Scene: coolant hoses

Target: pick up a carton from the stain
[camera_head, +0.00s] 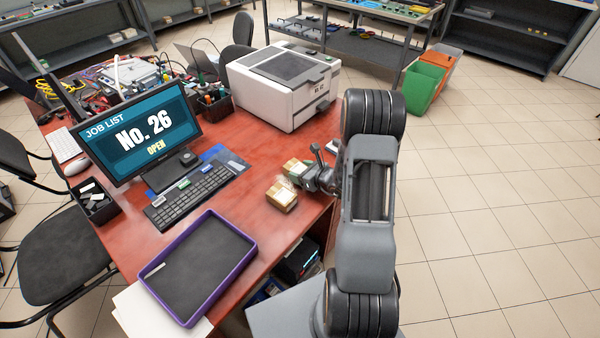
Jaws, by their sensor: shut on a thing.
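Two small brown cartons are on the red table, to the left of my arm. The farther carton (293,166) has a green mark on top and lies right at the jaws. The nearer carton (281,197) sits just in front of it, a little closer to the purple tray. My gripper (308,179) reaches in from the right and is shut on a carton, which looks like the farther one. The contact is small and partly hidden by the gripper. I cannot make out a clear stain; the area between the cartons looks blurred.
A keyboard (190,197) and a monitor (143,132) reading "No. 26 OPEN" stand left. A white printer (283,87) stands behind the cartons. Bare table lies between tray and cartons.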

